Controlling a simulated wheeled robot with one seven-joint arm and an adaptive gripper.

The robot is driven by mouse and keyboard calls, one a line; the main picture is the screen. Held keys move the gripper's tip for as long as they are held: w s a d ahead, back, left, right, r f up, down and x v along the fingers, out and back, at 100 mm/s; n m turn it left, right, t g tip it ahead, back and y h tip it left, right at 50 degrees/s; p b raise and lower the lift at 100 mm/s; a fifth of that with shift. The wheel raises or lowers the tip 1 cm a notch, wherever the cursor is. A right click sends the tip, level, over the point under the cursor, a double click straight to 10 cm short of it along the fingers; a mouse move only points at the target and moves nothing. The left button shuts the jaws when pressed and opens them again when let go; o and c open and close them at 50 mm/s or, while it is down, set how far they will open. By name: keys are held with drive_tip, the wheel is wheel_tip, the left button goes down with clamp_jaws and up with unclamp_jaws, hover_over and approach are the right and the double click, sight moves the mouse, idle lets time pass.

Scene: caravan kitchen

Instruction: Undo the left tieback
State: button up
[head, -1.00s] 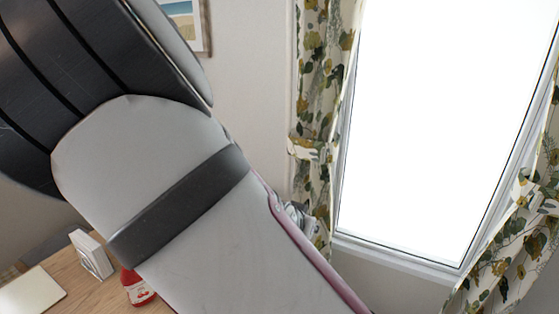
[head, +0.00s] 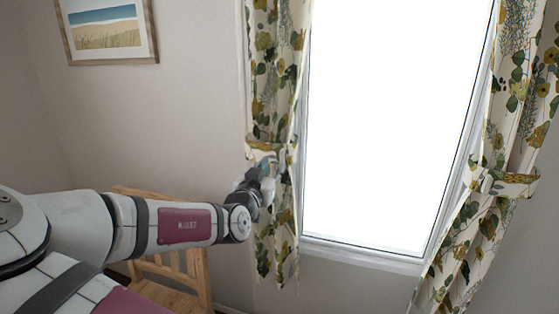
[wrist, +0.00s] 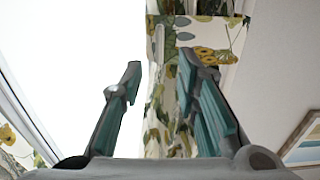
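The left curtain (head: 275,80) hangs at the left side of the window, cream with green and yellow leaves. Its tieback (head: 258,146), in the same fabric, is wrapped around it at mid-height. The tieback also shows in the wrist view as a patterned band (wrist: 218,35) at the top, just beyond the fingertips. My gripper (wrist: 160,68) is open, with one finger over the window side and the other over the curtain's wall side. Nothing is held between the fingers. In the head view my gripper is just below the tieback, and its fingertips are hard to make out. The tieback's fastening cannot be made out.
The bright window (head: 390,120) is right of the curtain. The right curtain (head: 515,90) has its own tieback (head: 510,184). A wooden chair (head: 196,275) stands behind my arm, below. A framed beach picture (head: 105,30) hangs on the left wall. The wall beside the curtain is bare.

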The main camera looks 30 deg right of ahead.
sight(281, 158)
drive_tip(key=x, duration=0.7)
drive_tip(key=shift+d, duration=0.1)
clamp_jaws()
